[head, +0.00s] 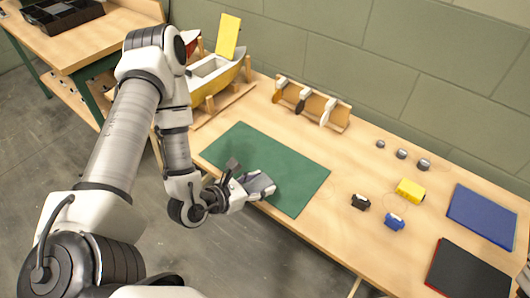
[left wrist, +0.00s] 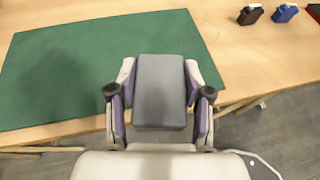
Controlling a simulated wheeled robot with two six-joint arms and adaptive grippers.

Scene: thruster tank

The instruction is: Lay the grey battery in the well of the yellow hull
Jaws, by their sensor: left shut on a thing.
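The grey battery (left wrist: 160,91) is a dark grey block between the fingers of my left gripper (head: 250,186). The gripper is shut on it, over the front edge of the green mat (head: 299,171). The battery also shows in the head view (head: 261,184). In the left wrist view, the fingers hold it on its two sides. I cannot tell whether it touches the mat. The yellow hull (head: 236,73) sits on a wooden stand at the back left, with a raised yellow lid (head: 228,36). My arm hides part of the hull. My right gripper is not in view.
A wooden rack (head: 312,105) stands behind the mat. To the right are small grey parts (head: 401,153), a yellow block (head: 410,190), a black block (head: 360,201), a blue block (head: 394,221), a blue panel (head: 481,216) and a black panel (head: 468,271). The table between is clear.

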